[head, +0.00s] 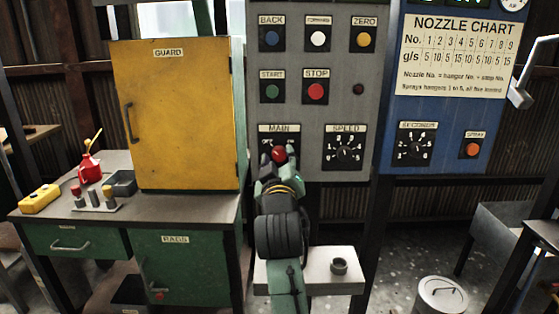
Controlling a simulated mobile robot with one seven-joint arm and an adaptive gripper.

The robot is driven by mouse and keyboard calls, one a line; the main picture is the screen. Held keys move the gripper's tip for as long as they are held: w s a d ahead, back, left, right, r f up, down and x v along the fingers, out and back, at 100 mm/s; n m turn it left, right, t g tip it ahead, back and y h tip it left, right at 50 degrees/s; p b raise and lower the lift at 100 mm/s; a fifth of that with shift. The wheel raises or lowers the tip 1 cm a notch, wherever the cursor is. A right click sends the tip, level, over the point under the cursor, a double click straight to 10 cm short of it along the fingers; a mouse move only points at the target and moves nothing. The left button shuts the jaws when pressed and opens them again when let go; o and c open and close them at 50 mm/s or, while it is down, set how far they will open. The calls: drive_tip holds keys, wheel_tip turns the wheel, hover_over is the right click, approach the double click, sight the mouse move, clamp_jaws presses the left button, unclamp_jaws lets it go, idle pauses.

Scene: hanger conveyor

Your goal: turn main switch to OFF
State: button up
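The main switch is a red knob (279,153) on a black plate under the label MAIN (279,128), low on the left of the grey control panel (337,95). The letters at the upper left of the plate look like OFF, but the knob's pointing direction is too small to make out. My gripper (273,161) is right at the knob, seen from behind, and covers the lower part of the plate. The fingertips are mostly hidden, so I cannot tell whether they touch or grip the knob.
The SPEED dial (344,149) is just right of the switch, and the red STOP button (316,92) is above. A yellow guard door (177,115) stands to the left. A blue nozzle panel (448,115) is to the right. A small light table (322,270) stands below.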

drive_tip(key=shift+o, duration=0.9)
drive_tip(key=s, duration=0.7)
drive_tip(key=shift+s+f, duration=0.25)
drive_tip(key=shift+f, duration=0.1)
